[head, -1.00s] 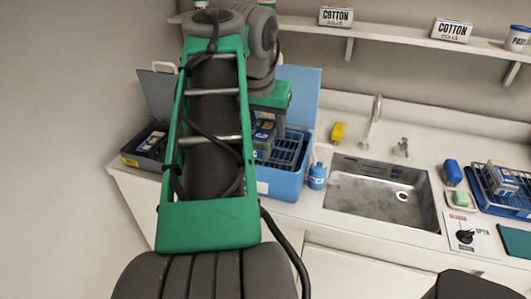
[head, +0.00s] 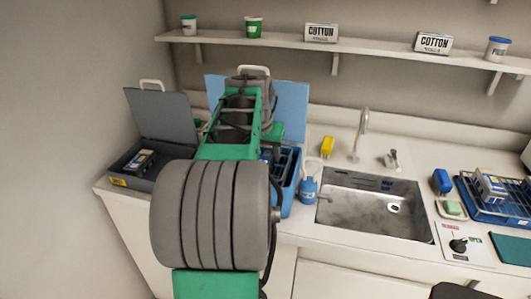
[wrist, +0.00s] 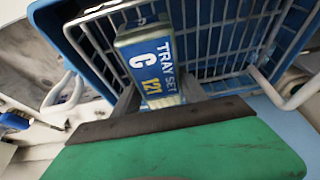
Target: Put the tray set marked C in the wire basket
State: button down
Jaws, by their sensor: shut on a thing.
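The tray set marked C (wrist: 150,65) is a blue, white and yellow pack labelled "TRAY SET C 121" in the wrist view. My gripper (wrist: 157,92) is shut on it, a finger on each side. The white wire basket (wrist: 225,72) lies inside a blue box, and the pack shows in front of its wires. I cannot tell whether the pack touches the basket floor. In the head view my arm hides the gripper, the pack and most of the blue box (head: 287,195), whose light blue lid (head: 292,105) stands open.
A dark grey open box (head: 120,172) at left holds another pack (head: 140,160). A blue rack (head: 510,212) with a pack stands far right.

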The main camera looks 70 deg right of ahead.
jog(key=shift+f, duration=0.15)
jog(key=c, duration=0.6)
grip_release()
